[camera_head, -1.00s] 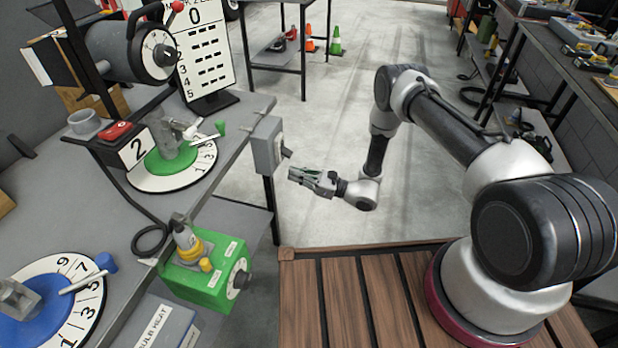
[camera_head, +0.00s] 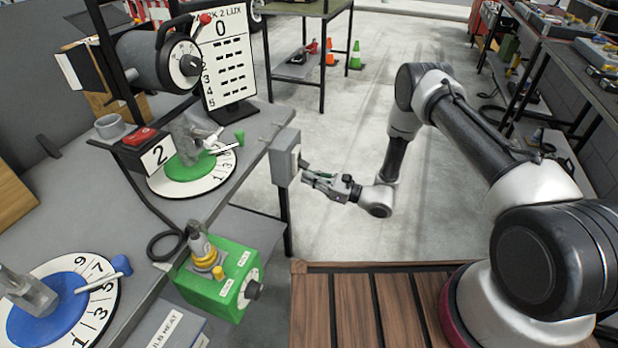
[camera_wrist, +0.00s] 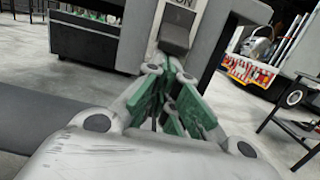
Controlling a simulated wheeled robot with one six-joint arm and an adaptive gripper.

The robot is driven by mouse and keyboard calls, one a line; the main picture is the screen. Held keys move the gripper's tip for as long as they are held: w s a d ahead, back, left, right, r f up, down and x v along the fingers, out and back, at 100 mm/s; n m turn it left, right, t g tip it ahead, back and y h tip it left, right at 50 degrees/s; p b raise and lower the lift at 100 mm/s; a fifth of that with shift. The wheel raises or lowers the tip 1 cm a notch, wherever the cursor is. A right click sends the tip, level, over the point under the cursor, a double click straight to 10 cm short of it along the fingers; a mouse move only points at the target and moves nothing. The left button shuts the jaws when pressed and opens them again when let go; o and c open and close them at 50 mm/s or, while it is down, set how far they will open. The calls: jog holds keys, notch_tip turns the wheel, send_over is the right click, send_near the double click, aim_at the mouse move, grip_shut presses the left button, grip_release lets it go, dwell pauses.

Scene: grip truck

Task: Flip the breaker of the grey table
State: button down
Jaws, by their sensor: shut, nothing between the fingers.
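The breaker is a grey box (camera_head: 284,158) on the right edge of the grey table (camera_head: 262,118). In the wrist view the breaker's pale front (camera_wrist: 205,50) fills the top middle, with part of an "ON" label at the top edge. Its dark grey lever (camera_wrist: 176,36) shows below that label, straight ahead of my fingertips. My gripper (camera_head: 305,172) is shut and empty, its tips close to the breaker's front. It also shows in the wrist view (camera_wrist: 165,72), green pads together, just below the lever. I cannot tell whether the tips touch the lever.
A green box (camera_head: 215,285) sits below the table's edge. A round dial with a green centre (camera_head: 212,180) and a blue dial (camera_head: 60,310) lie on the table. A slatted wooden deck (camera_head: 345,310) is in front. The floor (camera_head: 345,115) behind my gripper is clear.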

jog(key=shift+s+d+r+g+h, duration=0.1)
jog(key=shift+d+r+g+h, duration=0.25)
jog(key=shift+h, duration=0.25)
jog(key=r+g+h, duration=0.1)
jog(key=h, duration=0.1)
jog(key=d+r+g+h, duration=0.1)
jog(key=r+h, duration=0.1)
jog(key=h, duration=0.1)
jog(key=r+g+h, duration=0.1)
jog(key=r+h, duration=0.1)
jog(key=h, duration=0.1)
jog(key=shift+s+d, duration=0.35)
jog(key=shift+d, duration=0.05)
jog(key=shift+r, duration=0.25)
dwell(0.6)
